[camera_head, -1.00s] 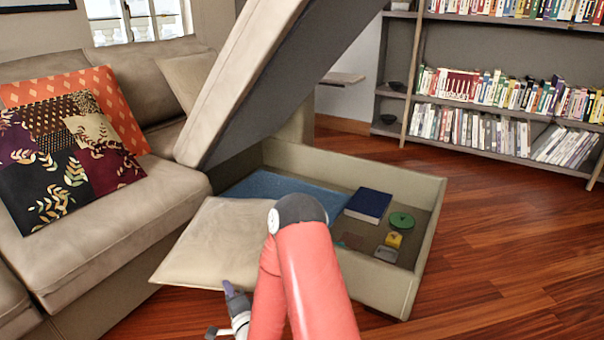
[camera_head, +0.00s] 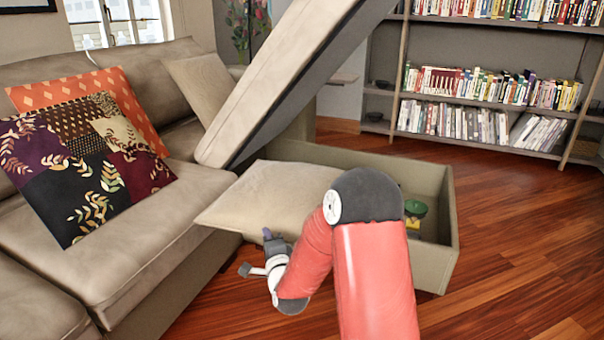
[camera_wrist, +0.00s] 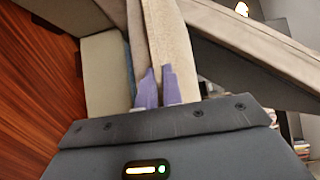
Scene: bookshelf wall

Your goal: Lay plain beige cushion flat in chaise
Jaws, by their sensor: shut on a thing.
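The plain beige cushion (camera_head: 262,198) is held over the open storage box of the chaise (camera_head: 445,235), its near left corner sticking out past the box's near wall. My gripper (camera_head: 268,236) is at the cushion's near edge. In the wrist view its purple fingertips (camera_wrist: 158,88) are shut on the edge of the beige cushion (camera_wrist: 165,35). The chaise lid (camera_head: 275,90) is raised and tilted above the box. My red arm hides part of the box and the cushion's right side.
A green round item (camera_head: 415,208) shows inside the box at the right. A second beige cushion (camera_head: 200,82), an orange cushion (camera_head: 125,85) and a patchwork cushion (camera_head: 85,170) rest on the sofa (camera_head: 130,245). A bookshelf (camera_head: 480,85) stands behind. Wooden floor (camera_head: 515,230) is clear at right.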

